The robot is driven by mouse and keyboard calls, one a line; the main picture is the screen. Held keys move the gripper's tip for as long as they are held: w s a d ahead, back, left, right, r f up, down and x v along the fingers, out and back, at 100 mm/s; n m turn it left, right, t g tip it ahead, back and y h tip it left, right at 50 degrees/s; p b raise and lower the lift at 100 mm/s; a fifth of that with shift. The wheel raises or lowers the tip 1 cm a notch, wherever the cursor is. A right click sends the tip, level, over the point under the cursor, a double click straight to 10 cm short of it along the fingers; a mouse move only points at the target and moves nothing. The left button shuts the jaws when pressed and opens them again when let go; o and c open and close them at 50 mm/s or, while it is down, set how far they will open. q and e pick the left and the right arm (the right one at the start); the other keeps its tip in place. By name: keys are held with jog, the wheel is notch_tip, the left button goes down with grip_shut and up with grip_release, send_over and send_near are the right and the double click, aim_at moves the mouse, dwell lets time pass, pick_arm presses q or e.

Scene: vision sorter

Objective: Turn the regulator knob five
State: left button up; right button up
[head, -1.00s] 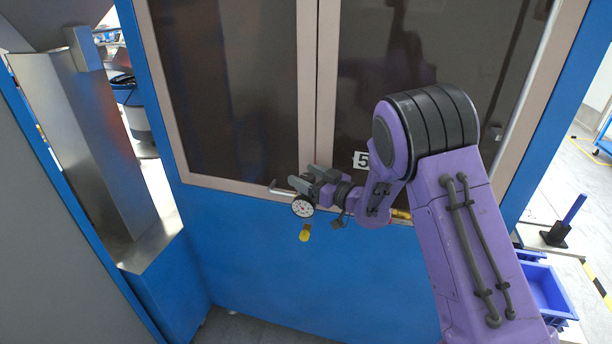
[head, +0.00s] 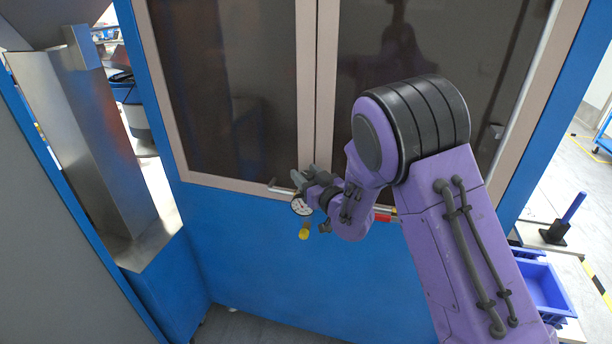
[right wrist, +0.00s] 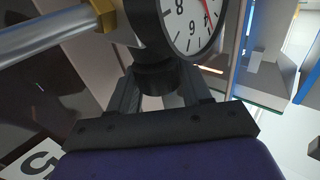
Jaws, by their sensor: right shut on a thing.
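My right gripper (head: 304,178) is at the regulator below the cabinet doors. In the right wrist view its two fingers (right wrist: 160,92) are shut on the dark round regulator knob (right wrist: 155,77), one finger on each side. A white-faced pressure gauge (right wrist: 188,22) with a red needle is just beyond the knob; it also shows in the head view (head: 301,207). A white label with a black 5 (right wrist: 35,162) is at the lower left of the wrist view. In the head view my arm hides the knob and the label. My left gripper is not in view.
A metal pipe (right wrist: 45,36) with a brass fitting (right wrist: 104,14) meets the regulator. A yellow part (head: 304,231) hangs below the gauge. The blue cabinet panel (head: 260,270) is behind. A steel chute (head: 95,150) stands at left, a blue bin (head: 541,287) at lower right.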

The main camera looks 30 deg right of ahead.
jog(key=m+h, duration=0.2)
jog(key=h, duration=0.2)
jog(key=shift+a+m+g, duration=0.1)
jog(key=shift+m+g, duration=0.3)
jog(key=m+g+h, duration=0.1)
jog(key=h, duration=0.1)
jog(key=m+g+h+p, duration=0.1)
jog(key=m+h, duration=0.1)
jog(key=h, duration=0.1)
jog(key=shift+m, duration=0.3)
jog(key=m+g+h+p, duration=0.1)
jog(key=m+g+h, duration=0.2)
jog(key=h, duration=0.1)
jog(key=shift+g, duration=0.4)
jog(key=shift+m+g+h, duration=0.8)
jog(key=shift+m+g, duration=0.2)
jog(key=shift+g, duration=0.2)
jog(key=shift+r+m+g, duration=0.1)
jog(key=shift+m+g, duration=0.2)
jog(key=shift+g, duration=0.1)
jog(key=o, duration=0.8)
jog(key=shift+c, duration=0.2)
jog(key=shift+o, duration=1)
jog(key=shift+d, duration=0.2)
jog(key=shift+a, duration=0.1)
